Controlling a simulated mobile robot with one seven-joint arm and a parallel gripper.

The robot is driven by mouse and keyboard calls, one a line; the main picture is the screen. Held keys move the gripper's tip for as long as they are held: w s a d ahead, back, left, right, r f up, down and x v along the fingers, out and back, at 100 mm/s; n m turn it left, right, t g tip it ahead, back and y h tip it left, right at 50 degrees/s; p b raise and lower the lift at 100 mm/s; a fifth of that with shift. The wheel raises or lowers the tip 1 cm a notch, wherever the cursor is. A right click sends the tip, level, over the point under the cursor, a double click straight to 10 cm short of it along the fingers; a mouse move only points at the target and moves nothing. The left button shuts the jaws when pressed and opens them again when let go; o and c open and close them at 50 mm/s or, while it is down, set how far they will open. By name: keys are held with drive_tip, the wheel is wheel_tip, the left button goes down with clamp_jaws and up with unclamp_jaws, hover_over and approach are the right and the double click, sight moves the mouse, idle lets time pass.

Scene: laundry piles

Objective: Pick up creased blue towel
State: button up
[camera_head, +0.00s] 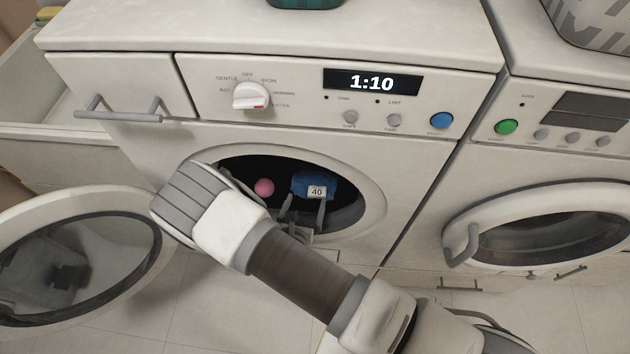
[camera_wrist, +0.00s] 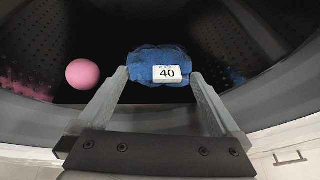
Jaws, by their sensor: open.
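The creased blue towel (camera_head: 316,181) lies inside the dark drum of the open washing machine. It carries a white tag reading 40. In the wrist view the towel (camera_wrist: 148,62) is bunched up, just beyond my fingertips. My gripper (camera_wrist: 161,75) is open, with one finger at each side of the towel's near part and nothing held. In the head view my gripper (camera_head: 304,212) reaches into the drum opening, partly hidden by my arm. I cannot tell whether the fingers touch the towel.
A pink ball (camera_wrist: 82,74) lies in the drum left of the towel; it also shows in the head view (camera_head: 264,187). The drum's rim (camera_head: 372,200) surrounds the opening. The open round door (camera_head: 143,210) hangs left. A second machine's closed door (camera_head: 555,238) stands right.

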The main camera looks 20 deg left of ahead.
sight(314, 178)
drive_tip(key=b+x, duration=0.2)
drive_tip(key=x, duration=1)
drive_tip(key=shift+w+f, duration=0.1)
drive_tip(key=shift+w, duration=0.2)
drive_tip(key=shift+c, duration=0.3)
drive_tip(key=c, duration=1.4)
drive_tip(key=shift+o, duration=0.2)
